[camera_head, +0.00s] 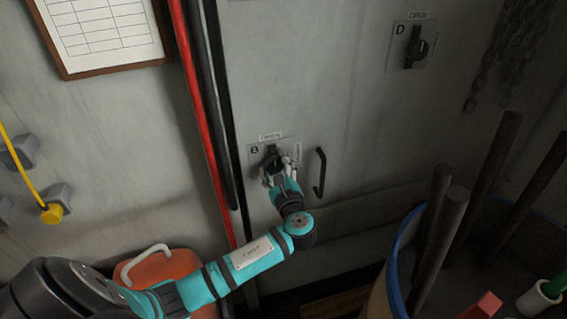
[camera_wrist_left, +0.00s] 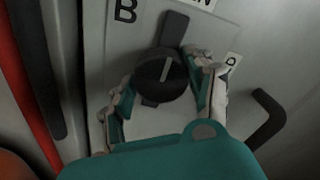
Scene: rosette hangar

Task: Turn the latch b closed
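Latch B (camera_head: 272,160) is a black rotary handle on a pale plate marked "B", with an "OPEN" label above it, on the grey wall panel. In the left wrist view the latch (camera_wrist_left: 162,74) has a round knob with a light line, and its bar points up, tilted slightly right. My left gripper (camera_head: 279,177) is at the latch, with its fingers spread on either side of the knob. In the left wrist view the gripper (camera_wrist_left: 163,95) looks open around it; I cannot tell whether a finger touches. My right gripper is not in view.
A black pull handle (camera_head: 320,173) is right of latch B. Latch D (camera_head: 416,47) is higher right. Red and black pipes (camera_head: 193,110) run down the left. A blue-rimmed barrel (camera_head: 397,262) holding dark rods stands at lower right. An orange container (camera_head: 165,268) is at lower left.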

